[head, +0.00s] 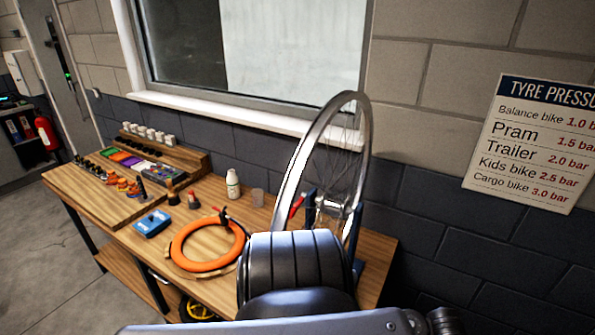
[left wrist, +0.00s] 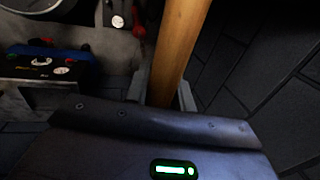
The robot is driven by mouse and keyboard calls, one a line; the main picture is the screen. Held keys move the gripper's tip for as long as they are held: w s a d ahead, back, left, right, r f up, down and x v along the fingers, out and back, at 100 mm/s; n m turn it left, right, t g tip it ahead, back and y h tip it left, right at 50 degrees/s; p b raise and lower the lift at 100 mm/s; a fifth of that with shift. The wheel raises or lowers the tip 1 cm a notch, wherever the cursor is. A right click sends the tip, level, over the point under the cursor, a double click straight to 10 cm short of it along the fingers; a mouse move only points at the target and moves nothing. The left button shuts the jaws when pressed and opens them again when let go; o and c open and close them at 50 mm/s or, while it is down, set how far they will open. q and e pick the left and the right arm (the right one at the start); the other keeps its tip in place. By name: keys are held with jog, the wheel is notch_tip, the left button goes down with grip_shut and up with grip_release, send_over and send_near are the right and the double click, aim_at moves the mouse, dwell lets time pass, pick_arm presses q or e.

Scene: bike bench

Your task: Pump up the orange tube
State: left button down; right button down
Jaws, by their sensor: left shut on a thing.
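The orange tube (head: 178,248) lies as a ring flat on the wooden bench, in the head view. A small dark piece with red on it, perhaps its valve, shows at its far right edge. In the left wrist view my left gripper (left wrist: 163,96) is shut on a long wooden bar (left wrist: 182,42), which runs up out of the picture between its fingers. What the bar belongs to is hidden. My left gripper does not show in the head view, where a dark arm link of mine covers the bench's front right. My right gripper is in neither view. No pump can be clearly made out.
A spoked wheel (head: 287,190) stands upright in a blue stand at the bench's right. A blue box (head: 152,223), a white bottle (head: 233,184) and small parts share the bench. The wall chart (head: 532,143) lists tyre pressures. A blue-topped dark case (left wrist: 40,67) shows in the wrist view.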

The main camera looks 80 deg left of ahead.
pick_arm(q)
notch_tip(320, 180, down, 10)
jog(key=b, duration=0.4)
jog(key=shift+s+b, duration=0.25)
jog(key=shift+b, duration=0.05)
jog(key=shift+d, duration=0.15)
jog(key=shift+f, duration=0.1)
dwell(0.5)
